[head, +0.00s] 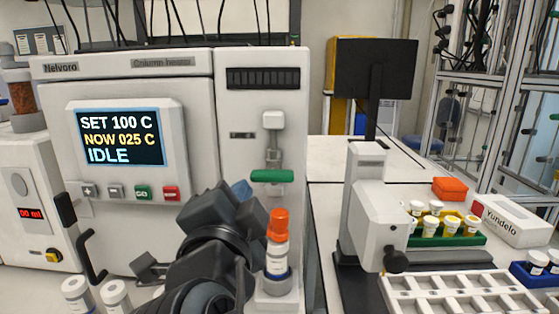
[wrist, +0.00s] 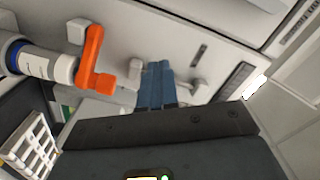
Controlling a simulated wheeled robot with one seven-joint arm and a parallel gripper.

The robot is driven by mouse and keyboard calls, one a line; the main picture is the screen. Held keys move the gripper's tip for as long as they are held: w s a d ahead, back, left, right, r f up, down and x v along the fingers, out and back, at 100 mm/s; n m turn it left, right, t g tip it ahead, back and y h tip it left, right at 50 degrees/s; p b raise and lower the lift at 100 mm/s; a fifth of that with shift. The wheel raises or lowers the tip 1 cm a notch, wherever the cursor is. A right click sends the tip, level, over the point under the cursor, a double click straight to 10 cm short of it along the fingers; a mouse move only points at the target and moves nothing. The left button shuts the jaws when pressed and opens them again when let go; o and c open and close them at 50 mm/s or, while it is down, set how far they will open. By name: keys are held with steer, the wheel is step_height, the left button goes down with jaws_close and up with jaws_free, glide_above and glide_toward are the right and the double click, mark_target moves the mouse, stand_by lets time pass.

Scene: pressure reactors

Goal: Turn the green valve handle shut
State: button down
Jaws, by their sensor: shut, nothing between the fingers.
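The green valve handle (head: 272,176) lies level on the front of the white column heater, below a grey stem and a white fitting (head: 273,120). My gripper (head: 241,189) is low and left of it in the head view, with a blue fingertip showing beside the dark wrist. In the wrist view the blue fingers (wrist: 155,85) are together and empty, in front of the white panel. I cannot make out the green handle there; the fingers may hide it. I cannot tell whether the fingers touch anything.
The heater's screen (head: 121,138) reads IDLE. Racks of vials (head: 447,238) stand at right.

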steer(key=shift+s+a+f, duration=0.1)
steer(key=shift+a, duration=0.1)
steer(key=s+b, duration=0.1)
steer(key=s, duration=0.5)
steer(key=shift+a, duration=0.15)
steer(key=s+d+f+n+g+y, duration=0.1)
steer(key=d+f+n, duration=0.2)
steer(key=f, duration=0.4)
steer(key=s+d+f+n+g+y, duration=0.1)
steer(key=s+d+f+n, duration=0.2)
steer(key=f, duration=0.4)
steer(key=s+d+f+n+g+y, duration=0.1)
steer(key=s+d+f+n, duration=0.3)
steer(key=s+d+f, duration=0.7)
steer(key=s+d+r+n+h, duration=0.1)
steer(key=s+d, duration=0.4)
steer(key=s, duration=0.4)
steer(key=s+d+r+n+h, duration=0.1)
steer(key=s+d, duration=0.4)
steer(key=s, duration=0.5)
steer(key=shift+s+d+r, duration=0.15)
steer(key=shift+d+r, duration=0.15)
steer(key=shift+d, duration=0.1)
